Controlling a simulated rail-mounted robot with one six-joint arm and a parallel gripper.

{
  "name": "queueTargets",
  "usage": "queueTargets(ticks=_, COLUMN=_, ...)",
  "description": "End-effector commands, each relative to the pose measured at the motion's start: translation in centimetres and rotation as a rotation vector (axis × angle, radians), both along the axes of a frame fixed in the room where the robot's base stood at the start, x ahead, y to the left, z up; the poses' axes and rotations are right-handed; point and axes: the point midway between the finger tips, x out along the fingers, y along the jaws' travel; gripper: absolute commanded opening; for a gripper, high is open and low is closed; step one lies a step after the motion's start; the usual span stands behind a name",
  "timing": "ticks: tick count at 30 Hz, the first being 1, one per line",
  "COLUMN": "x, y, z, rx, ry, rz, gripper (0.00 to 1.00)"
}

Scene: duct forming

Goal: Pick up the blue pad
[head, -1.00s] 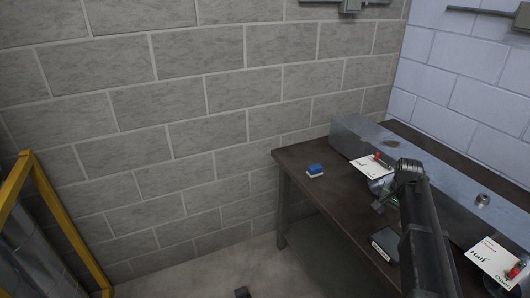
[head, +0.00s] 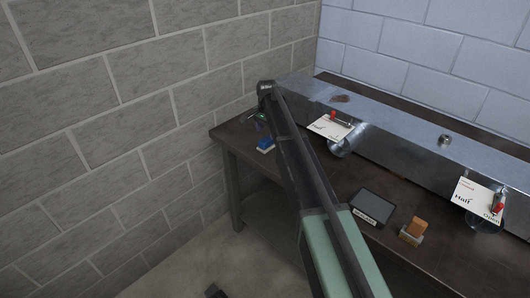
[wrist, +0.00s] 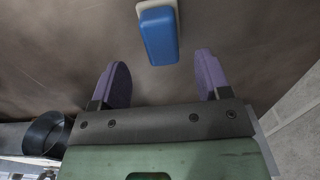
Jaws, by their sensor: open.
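The blue pad (head: 266,143) sits on a pale base at the far left end of the brown table (head: 283,180). In the wrist view the blue pad (wrist: 159,37) is at the top centre, with its pale base behind it. My gripper (wrist: 160,75) is open, its two purple fingers spread wide. The pad lies ahead of the fingertips, roughly centred between them, and nothing is held. In the head view my arm reaches over the table toward the pad, and the fingers are hard to make out there.
A long metal duct (head: 395,122) runs along the table's back, with round outlets and white cards (head: 330,128) on its front. A dark framed pad (head: 373,206) and an orange block on a pale base (head: 412,231) lie nearer the right. A brick wall (head: 100,120) stands at left.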

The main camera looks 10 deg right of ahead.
Motion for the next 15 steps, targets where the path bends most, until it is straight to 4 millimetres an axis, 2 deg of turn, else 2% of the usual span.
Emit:
queueTargets(ticks=5, x=0.0, y=0.0, z=-0.8, rx=0.000, ry=0.000, rz=0.001, gripper=0.70)
queueTargets(ticks=12, x=-0.1, y=0.2, z=-5.4, rx=0.000, ry=0.000, rz=0.001, gripper=0.70)
queueTargets(ticks=15, x=-0.1, y=0.2, z=-5.6, rx=0.000, ry=0.000, rz=0.001, gripper=0.70)
